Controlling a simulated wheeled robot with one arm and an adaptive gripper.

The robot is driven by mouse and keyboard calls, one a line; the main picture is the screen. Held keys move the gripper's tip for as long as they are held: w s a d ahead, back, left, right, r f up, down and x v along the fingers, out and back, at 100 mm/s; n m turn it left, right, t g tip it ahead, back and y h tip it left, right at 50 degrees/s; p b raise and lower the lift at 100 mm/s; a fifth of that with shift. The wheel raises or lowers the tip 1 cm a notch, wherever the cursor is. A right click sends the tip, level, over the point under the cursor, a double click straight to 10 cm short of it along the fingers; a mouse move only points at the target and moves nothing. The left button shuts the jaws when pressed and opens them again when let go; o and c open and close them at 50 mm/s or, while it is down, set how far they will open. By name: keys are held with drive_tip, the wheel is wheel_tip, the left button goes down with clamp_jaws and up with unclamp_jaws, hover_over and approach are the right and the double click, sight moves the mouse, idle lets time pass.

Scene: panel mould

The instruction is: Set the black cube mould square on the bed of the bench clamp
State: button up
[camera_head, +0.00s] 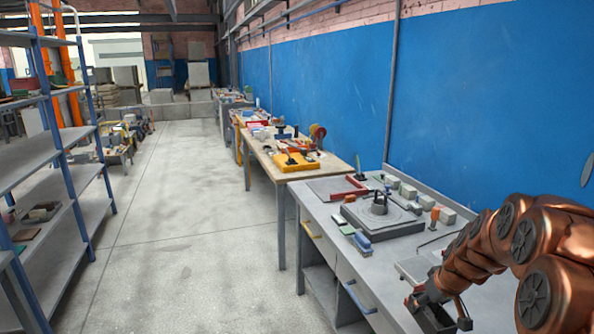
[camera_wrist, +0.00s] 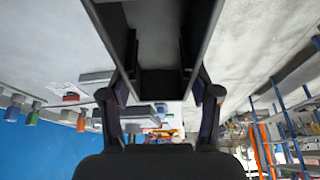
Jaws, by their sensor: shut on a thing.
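My gripper (camera_head: 440,312) is at the lower right of the head view, above the near bench's front edge. It is shut on the black cube mould (camera_head: 424,316), a dark box-like body partly hidden by my arm and the frame edge. In the wrist view the mould (camera_wrist: 156,82) fills the space between the two fingers, with pale grey edges along its sides. A grey plate with a red bar (camera_head: 345,191) lies at the far end of the near bench, with a dark upright beside it. I cannot tell for sure whether this is the bench clamp.
The near bench (camera_head: 480,295) also carries a grey block with a round plate and ringed fitting (camera_head: 380,207), several small blocks and a shallow tray (camera_head: 414,268). A wooden bench with a yellow device (camera_head: 297,161) stands beyond. The aisle floor (camera_head: 170,200) is clear; shelves (camera_head: 50,160) line the left.

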drive_tip(key=a+f+b, duration=0.1)
drive_tip(key=a+f, duration=0.2)
drive_tip(key=a, duration=0.3)
drive_tip(key=s+a+f+m+b, duration=0.1)
drive_tip(key=a+f+b, duration=0.1)
drive_tip(key=a, duration=0.3)
drive_tip(key=a+f+b, duration=0.1)
drive_tip(key=a+f, duration=0.2)
drive_tip(key=a, duration=0.3)
drive_tip(key=shift+s+a+f+m+h, duration=0.15)
drive_tip(key=shift+a+f+m+h, duration=0.15)
drive_tip(key=shift+f+m+h, duration=0.1)
